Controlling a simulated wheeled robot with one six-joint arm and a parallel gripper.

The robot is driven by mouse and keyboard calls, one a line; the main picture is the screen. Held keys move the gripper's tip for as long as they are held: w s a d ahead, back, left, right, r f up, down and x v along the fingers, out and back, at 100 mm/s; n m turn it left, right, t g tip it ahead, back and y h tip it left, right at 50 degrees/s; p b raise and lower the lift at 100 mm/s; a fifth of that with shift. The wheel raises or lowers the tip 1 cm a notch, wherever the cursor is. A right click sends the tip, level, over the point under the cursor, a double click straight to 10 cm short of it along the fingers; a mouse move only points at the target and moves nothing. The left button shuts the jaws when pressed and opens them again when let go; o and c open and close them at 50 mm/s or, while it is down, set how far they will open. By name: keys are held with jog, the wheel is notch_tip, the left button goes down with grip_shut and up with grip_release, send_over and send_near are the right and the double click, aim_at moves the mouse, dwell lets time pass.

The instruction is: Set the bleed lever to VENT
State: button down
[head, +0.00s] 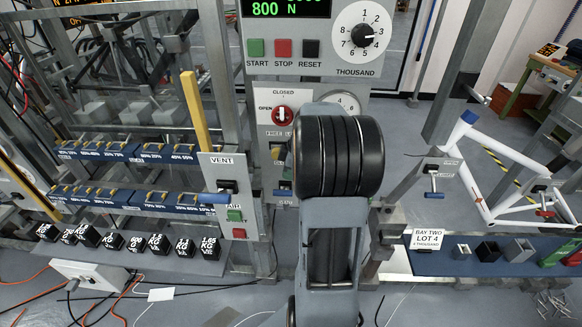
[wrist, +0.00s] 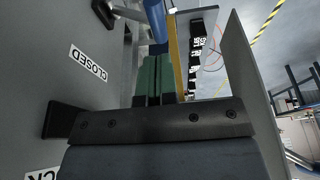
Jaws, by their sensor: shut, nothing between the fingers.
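The bleed lever has a blue handle (head: 211,198) that sticks out to the left from a dark pivot on a grey panel (head: 213,171). The VENT label (head: 222,160) is at the panel's top, and a partly hidden label ending in AIR is below the handle. In the wrist view a blue bar (wrist: 156,20), apparently this handle, is beyond my fingertips. My gripper (wrist: 154,62) shows there with its green fingers together and empty. I cannot tell whether they touch the bar.
Green and red buttons (head: 236,223) sit below the lever. A yellow bar (head: 195,110) rises behind its panel. The OPEN/CLOSED knob (head: 283,114) is on the central column. Black weights (head: 135,245) stand in a row at left. A white bicycle frame (head: 500,160) is at right.

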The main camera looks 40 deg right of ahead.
aim_at(282, 192)
jog(key=shift+x, duration=2.8)
jog(key=shift+s+f, duration=0.1)
